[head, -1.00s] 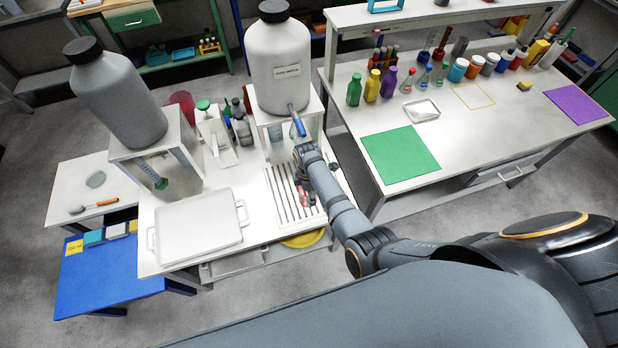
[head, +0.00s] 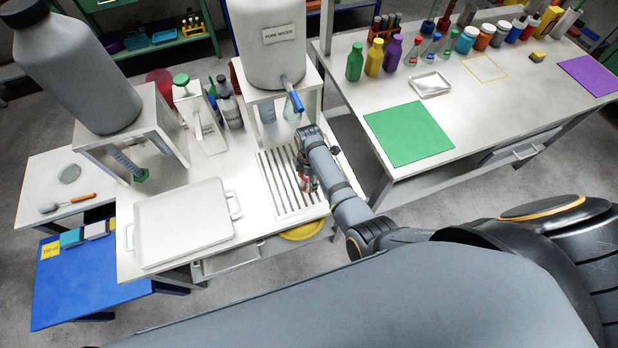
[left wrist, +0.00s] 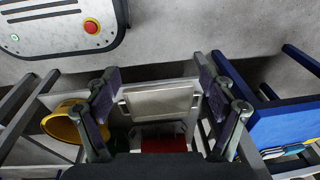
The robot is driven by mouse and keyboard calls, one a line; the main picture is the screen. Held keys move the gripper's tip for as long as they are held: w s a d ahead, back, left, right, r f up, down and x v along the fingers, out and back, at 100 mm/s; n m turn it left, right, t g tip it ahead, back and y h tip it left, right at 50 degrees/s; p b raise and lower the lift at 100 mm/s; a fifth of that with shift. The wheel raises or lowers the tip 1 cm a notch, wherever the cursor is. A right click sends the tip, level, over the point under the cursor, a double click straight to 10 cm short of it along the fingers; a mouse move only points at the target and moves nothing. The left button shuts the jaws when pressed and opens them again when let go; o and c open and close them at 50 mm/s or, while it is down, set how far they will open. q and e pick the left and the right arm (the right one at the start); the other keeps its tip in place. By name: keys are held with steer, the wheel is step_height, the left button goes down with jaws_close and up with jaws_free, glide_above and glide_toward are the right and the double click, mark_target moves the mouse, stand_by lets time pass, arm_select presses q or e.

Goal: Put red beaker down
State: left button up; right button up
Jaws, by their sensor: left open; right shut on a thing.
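My right gripper (head: 306,182) points down at the right side of the slatted drain rack (head: 270,168) on the near white table. It is shut on a small red thing, which looks like the red beaker (head: 304,180). My wrist hides most of it, and I cannot tell whether it touches the slats. My left gripper (left wrist: 158,78) is open and empty in the left wrist view, above a drawer front low down. It does not show in the head view.
A pure water tank (head: 270,45) with a blue tap stands behind the rack. A white tray (head: 182,222) lies to its left. A yellow bucket (left wrist: 62,122) is below the table. The right table (head: 480,100) holds a green mat (head: 408,133) and several bottles.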

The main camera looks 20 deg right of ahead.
steer(key=shift+f, duration=0.1)
steer(key=o, duration=1.1)
arm_select(q)
steer(key=shift+s+f, duration=0.1)
steer(key=shift+s, duration=0.75)
